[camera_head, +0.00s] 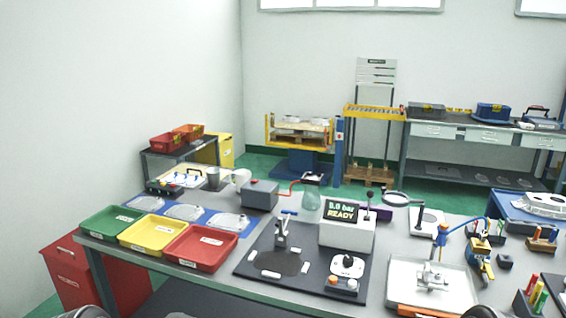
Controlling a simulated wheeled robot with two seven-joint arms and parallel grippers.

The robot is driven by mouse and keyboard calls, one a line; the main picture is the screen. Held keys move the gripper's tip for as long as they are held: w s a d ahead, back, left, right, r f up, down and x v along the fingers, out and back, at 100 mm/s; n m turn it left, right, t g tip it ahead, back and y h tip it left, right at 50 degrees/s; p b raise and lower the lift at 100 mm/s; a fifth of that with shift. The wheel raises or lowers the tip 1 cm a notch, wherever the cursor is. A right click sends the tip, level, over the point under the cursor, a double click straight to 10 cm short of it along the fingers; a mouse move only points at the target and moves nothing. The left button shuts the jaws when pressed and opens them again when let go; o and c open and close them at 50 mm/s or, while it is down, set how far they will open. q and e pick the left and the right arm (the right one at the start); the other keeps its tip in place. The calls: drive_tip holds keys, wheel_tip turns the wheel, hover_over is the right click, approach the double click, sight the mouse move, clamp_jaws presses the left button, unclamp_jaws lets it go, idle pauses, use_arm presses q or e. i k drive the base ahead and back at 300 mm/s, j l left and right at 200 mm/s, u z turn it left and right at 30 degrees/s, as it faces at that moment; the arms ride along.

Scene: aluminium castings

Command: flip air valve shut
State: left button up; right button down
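A black test plate (300,285) lies on the grey bench in front of me. On it stands a pale display box (346,238) whose screen shows a bar value above the word READY; its first digit is hard to read. A lever with a dark ball end (369,186) stands upright at the box's right rear. A clamp with a blue handle (283,230) stands to the left of the box. A round fitting with a black knob (347,264) sits in front. I cannot tell for certain which part is the air valve.
Green (110,222), yellow (151,233) and red (201,247) trays line the bench's left front. A grey box (260,195) with a red hose stands behind.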

sight(486, 263)
drive_tip(key=i+l+z, duration=0.15)
drive_tip(key=l, duration=0.3)
drive_tip(key=i+l+z, duration=0.1)
drive_tip(key=l, duration=0.35)
drive_tip(key=i+l+z, duration=0.15)
drive_tip(key=i+l, duration=0.15)
drive_tip(key=i+l+z, duration=0.1)
drive_tip(key=i+l, duration=0.15)
drive_tip(key=l, duration=0.2)
drive_tip(key=i+l+z, duration=0.15)
drive_tip(key=l, duration=0.25)
drive_tip(key=k+z, duration=0.3)
drive_tip(key=k, duration=0.15)
